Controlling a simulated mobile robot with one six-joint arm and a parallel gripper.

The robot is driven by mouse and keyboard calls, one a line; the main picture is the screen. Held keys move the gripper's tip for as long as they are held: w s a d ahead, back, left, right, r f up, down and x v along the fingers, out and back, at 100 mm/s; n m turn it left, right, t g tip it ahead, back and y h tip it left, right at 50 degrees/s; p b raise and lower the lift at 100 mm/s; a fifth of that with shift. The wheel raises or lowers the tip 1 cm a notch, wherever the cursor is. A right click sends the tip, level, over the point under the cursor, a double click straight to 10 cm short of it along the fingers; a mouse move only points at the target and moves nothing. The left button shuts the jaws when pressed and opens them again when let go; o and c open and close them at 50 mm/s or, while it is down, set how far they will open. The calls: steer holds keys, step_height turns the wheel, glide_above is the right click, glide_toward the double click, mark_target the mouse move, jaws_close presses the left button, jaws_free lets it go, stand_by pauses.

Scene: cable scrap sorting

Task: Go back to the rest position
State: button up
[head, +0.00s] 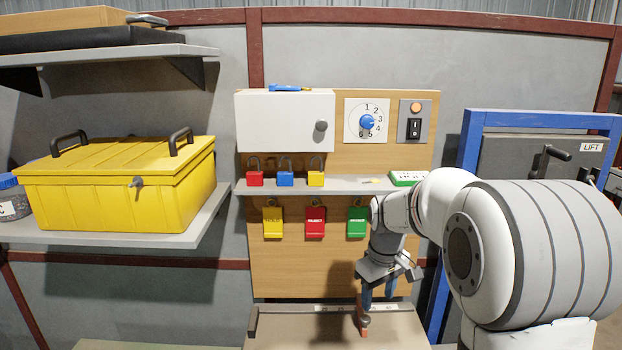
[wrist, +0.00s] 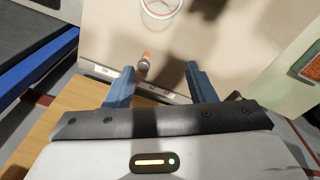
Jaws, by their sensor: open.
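A board carries a white cabinet (head: 280,122), a dial (head: 367,122), a switch and coloured padlocks and tags. A yellow toolbox (head: 115,187) sits on a left shelf. A blue-framed lift panel (head: 540,120) stands right. A tray with orange contents (wrist: 312,68) shows in the wrist view.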

steer(key=s+r+m+t+p, duration=0.1)
steer(key=s+r+m, duration=0.2)
steer(key=s, duration=2)
steer(key=m, duration=0.3)
steer(key=shift+s+r+t, duration=0.2)
steer(key=shift+s+t, duration=0.2)
steer(key=shift+c, duration=0.4)
